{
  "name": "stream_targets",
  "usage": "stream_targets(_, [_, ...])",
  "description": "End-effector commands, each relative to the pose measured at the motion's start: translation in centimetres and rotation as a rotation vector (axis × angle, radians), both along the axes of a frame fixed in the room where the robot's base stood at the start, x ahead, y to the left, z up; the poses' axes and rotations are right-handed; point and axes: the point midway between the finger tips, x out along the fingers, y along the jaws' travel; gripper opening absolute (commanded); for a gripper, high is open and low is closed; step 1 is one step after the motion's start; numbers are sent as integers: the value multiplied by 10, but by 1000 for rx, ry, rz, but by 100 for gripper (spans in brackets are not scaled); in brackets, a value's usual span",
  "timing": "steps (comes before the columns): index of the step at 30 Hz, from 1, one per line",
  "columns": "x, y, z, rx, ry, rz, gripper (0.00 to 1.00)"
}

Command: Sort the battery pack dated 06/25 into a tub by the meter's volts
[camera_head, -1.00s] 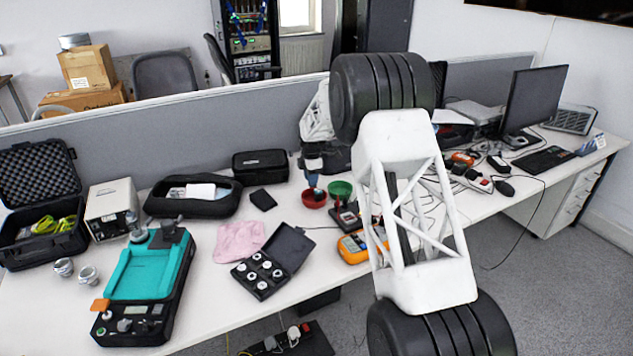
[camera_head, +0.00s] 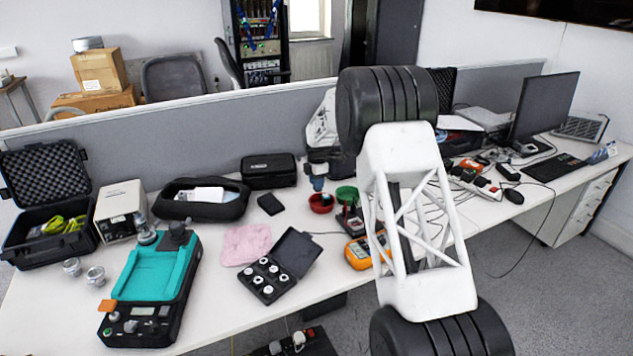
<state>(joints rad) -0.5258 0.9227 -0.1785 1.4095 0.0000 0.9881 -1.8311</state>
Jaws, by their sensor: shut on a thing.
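My gripper (camera_head: 317,176) is small in view, pointing down over the red tub (camera_head: 321,204). It is shut on a small dark bluish thing, which looks like the battery pack; its date is too small to read. The pack's lower end is at or just above the red tub's rim; I cannot tell whether it is inside. The green tub (camera_head: 346,194) stands just right of the red one. The orange meter (camera_head: 358,256) lies nearer the front, partly behind my arm, its reading not legible. A dark item with red parts (camera_head: 349,220) sits between the tubs and meter.
An open black case of round weights (camera_head: 264,279), a pink cloth (camera_head: 246,244) and a teal-topped device (camera_head: 155,275) lie to the left. A black pouch (camera_head: 270,204) is left of the tubs. Cables and power strips (camera_head: 475,184) lie to the right.

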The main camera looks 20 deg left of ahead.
Motion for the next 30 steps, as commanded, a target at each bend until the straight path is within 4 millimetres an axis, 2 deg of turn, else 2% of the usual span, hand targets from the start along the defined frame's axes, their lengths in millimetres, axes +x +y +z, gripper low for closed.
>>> stream_targets(21, [0,0,-47,-1,1,0,1])
stream_targets(30, [0,0,-59,0,0,0,1])
